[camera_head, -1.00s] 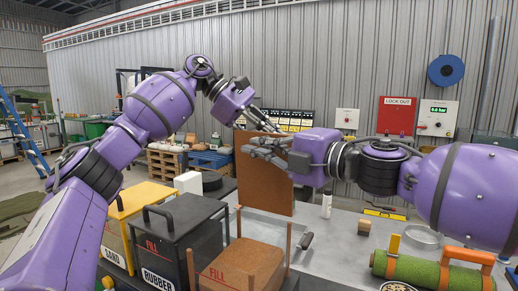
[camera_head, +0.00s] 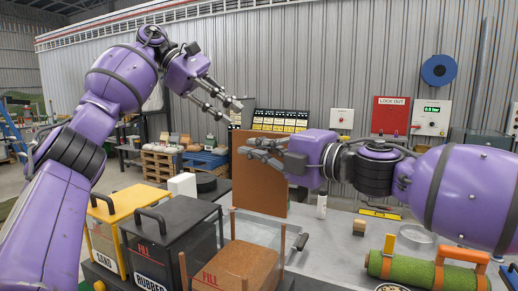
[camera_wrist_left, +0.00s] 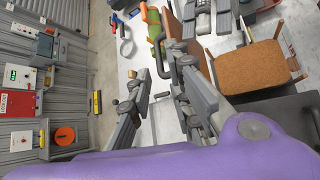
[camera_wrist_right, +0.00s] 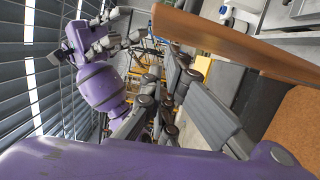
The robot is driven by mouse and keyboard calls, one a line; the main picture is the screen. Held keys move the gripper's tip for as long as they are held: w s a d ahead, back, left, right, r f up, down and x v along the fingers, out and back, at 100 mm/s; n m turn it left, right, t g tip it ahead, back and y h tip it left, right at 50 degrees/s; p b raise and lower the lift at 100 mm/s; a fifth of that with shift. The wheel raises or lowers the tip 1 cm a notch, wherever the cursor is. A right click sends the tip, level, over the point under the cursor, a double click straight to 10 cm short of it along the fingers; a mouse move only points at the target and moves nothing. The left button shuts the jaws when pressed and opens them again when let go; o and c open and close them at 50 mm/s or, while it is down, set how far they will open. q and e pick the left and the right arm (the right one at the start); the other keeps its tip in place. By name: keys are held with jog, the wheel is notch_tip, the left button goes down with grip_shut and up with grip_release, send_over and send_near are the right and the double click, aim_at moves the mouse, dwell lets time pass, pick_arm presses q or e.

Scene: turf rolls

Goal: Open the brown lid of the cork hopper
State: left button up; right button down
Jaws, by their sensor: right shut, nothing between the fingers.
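The brown lid (camera_head: 262,185) stands upright at the back of the cork hopper (camera_head: 238,268), so the hopper's cork-coloured fill shows in the head view. The cork also shows in the left wrist view (camera_wrist_left: 250,68). In the right wrist view the lid (camera_wrist_right: 235,45) is seen nearly edge-on, with the cork (camera_wrist_right: 295,130) at the right. My right gripper (camera_head: 246,147) is shut and empty, its fingers overlapping the lid's upper part in the head view; I cannot tell if they touch it. My left gripper (camera_head: 234,110) is open and empty, above and left of the lid.
The black-lidded rubber hopper (camera_head: 170,225) and yellow sand hopper (camera_head: 118,210) stand left of the cork hopper. A green turf roll (camera_head: 420,273) with an orange handle lies at the right on the grey bench (camera_head: 345,255). A small wooden block (camera_head: 359,227) lies on it.

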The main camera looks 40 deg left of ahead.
jog(key=d, duration=1.2)
jog(key=shift+s, duration=0.15)
